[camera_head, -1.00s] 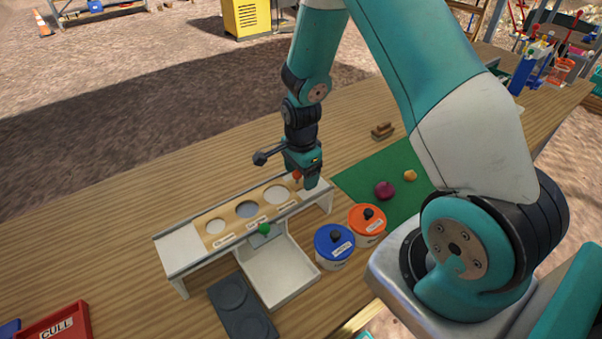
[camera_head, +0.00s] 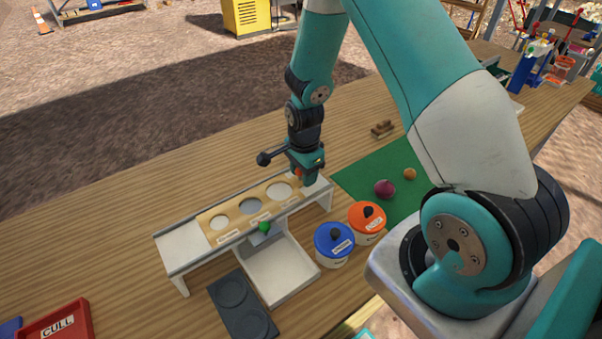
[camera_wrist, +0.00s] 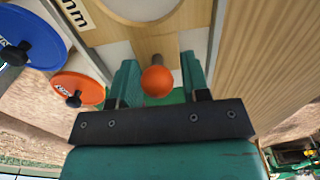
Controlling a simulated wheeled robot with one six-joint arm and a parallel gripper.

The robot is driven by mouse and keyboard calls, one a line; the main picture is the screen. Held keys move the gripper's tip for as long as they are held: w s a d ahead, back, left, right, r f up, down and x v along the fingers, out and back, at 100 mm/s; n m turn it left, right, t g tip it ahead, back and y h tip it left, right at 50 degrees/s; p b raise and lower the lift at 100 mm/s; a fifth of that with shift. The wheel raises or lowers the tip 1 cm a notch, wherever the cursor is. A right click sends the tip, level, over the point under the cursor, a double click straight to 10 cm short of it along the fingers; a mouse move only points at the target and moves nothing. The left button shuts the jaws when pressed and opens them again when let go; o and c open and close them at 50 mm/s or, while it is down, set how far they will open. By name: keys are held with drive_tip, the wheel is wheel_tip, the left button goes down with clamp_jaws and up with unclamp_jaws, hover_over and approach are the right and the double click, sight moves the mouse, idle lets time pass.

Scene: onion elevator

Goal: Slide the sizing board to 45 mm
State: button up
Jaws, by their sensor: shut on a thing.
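The sizing board (camera_head: 233,213) is a tan wooden strip with three round holes of rising size from left to right. It lies in a white raised stand (camera_head: 182,244). Labels sit beside the holes, too small to read in the head view; one ends in "mm" in the wrist view. An orange ball knob (camera_wrist: 157,81) on a short post stands at the board's right end. My gripper (camera_head: 306,181) is over that end, its two fingers (camera_wrist: 158,84) either side of the knob and shut on it. The fingers partly hide the knob in the head view.
A green knob (camera_head: 265,226) is on the stand's front, above a white tray (camera_head: 282,275). Blue-lidded (camera_head: 334,240) and orange-lidded (camera_head: 367,218) jars stand close at right. A purple onion (camera_head: 385,188) lies on the green mat (camera_head: 360,182). A red CULL tray (camera_head: 84,319) is front left.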

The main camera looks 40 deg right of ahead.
drive_tip(key=d, duration=0.7)
drive_tip(key=shift+d, duration=0.15)
idle(0.4)
drive_tip(key=o, duration=1.1)
drive_tip(key=shift+d, duration=0.15)
drive_tip(key=shift+r, duration=0.1)
wheel_tip(320, 180, up, 6)
drive_tip(key=p, duration=0.4)
drive_tip(key=shift+p, duration=0.35)
